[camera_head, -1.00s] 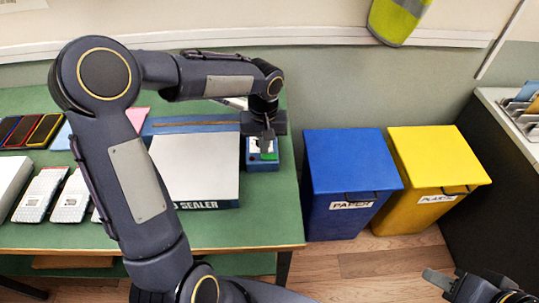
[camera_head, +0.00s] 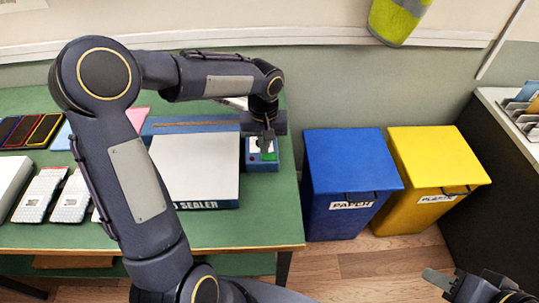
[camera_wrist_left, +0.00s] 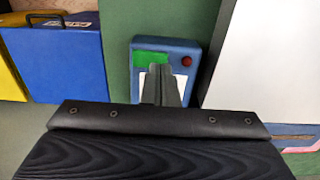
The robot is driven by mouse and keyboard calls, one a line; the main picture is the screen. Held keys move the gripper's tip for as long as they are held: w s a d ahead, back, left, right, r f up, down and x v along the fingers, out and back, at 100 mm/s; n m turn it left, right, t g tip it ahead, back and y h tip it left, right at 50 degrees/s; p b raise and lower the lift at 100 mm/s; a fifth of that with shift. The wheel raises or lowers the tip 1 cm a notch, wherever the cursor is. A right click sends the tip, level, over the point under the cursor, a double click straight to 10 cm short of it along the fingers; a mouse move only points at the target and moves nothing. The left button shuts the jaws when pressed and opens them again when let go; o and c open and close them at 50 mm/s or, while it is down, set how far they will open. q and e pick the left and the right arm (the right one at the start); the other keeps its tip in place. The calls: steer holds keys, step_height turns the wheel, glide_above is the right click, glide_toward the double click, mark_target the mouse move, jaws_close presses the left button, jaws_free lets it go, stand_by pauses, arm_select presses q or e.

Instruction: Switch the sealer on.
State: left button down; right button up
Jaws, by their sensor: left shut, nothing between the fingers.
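In the left wrist view the control box (camera_wrist_left: 195,50) shows the green patch, a white area and a round red button or lamp (camera_wrist_left: 187,61). My left gripper (camera_head: 265,146) is shut and empty, pointing down over the control box. Its fingers (camera_wrist_left: 160,85) cover part of the white area; contact cannot be told. My right gripper (camera_head: 437,279) is partly visible at the lower right.
A blue paper bin (camera_head: 345,160) and a yellow plastic bin (camera_head: 435,155) stand right of the table. Several phones and white keypad-like items (camera_head: 40,193) lie on the table's left. My left arm crosses above the table. Bare table (camera_head: 265,215) shows in front of the control box.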

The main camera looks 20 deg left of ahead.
arm_select(q)
steer(key=shift+f+b, duration=0.8)
steer(key=shift+f, duration=0.15)
stand_by(0.5)
steer(key=shift+r, duration=0.1)
steer(key=shift+r+p, duration=2.65)
steer(key=shift+r, duration=0.8)
steer(key=s+r+m+t+h, duration=0.1)
steer(key=s+r+t+h, duration=0.1)
steer(key=s, duration=0.9)
steer(key=s+d+r+m+t+h, duration=0.1)
steer(key=s+r+m+t, duration=0.1)
steer(key=s, duration=0.9)
steer(key=shift+s+d+r+m+t+h, duration=0.3)
steer(key=shift+r+t+h, duration=0.1)
steer(key=shift+r+t, duration=0.5)
